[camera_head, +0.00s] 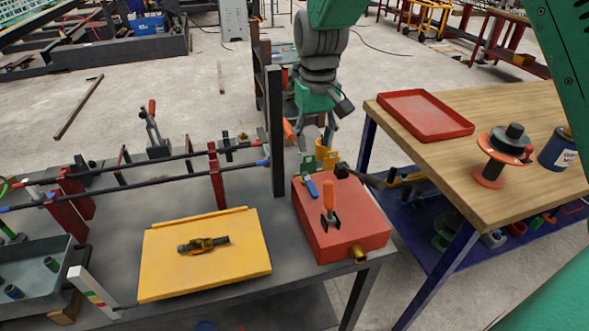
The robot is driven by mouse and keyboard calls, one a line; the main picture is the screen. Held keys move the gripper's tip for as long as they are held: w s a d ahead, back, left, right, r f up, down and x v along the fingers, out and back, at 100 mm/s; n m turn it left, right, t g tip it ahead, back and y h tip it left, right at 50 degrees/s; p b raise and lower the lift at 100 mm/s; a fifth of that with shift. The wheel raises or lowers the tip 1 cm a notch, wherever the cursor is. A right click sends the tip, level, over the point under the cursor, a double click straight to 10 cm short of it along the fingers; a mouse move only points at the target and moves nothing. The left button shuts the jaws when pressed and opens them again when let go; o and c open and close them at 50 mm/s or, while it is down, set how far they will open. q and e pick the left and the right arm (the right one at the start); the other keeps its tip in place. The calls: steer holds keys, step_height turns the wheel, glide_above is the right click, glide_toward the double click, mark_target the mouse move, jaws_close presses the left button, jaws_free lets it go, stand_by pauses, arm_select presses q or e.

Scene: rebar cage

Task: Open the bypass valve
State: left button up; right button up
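A red box (348,231) sits at the right end of the grey bench. On its top are a small blue lever (311,188), an upright orange-handled part (328,196) with a black forked foot, and a black knob (342,171) at the back edge. A brass fitting (358,253) sticks out of its front. I cannot tell which of these is the bypass valve. My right gripper (327,132) hangs from above, just behind the box and apart from the orange handle. Its fingers are small and partly overlapped by yellow parts, so their opening is unclear. My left gripper is out of view.
A yellow plate (205,262) with a dark and brass tool (203,244) lies left of the box. Rebar rods and red uprights (216,175) run along the bench's back. A dark post (275,130) stands near my gripper. A wooden table (450,140) with a red tray (425,115) is right.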

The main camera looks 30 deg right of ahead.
mark_target(312, 190)
steer(key=f, duration=1.2)
steer(key=shift+s+b, duration=0.2)
steer(key=shift+b, duration=0.15)
steer(key=shift+d+f, duration=0.35)
steer(key=shift+f, duration=0.25)
steer(key=shift+a, duration=0.2)
steer(key=shift+a+r, duration=0.1)
steer(key=shift+a, duration=0.1)
jaws_close()
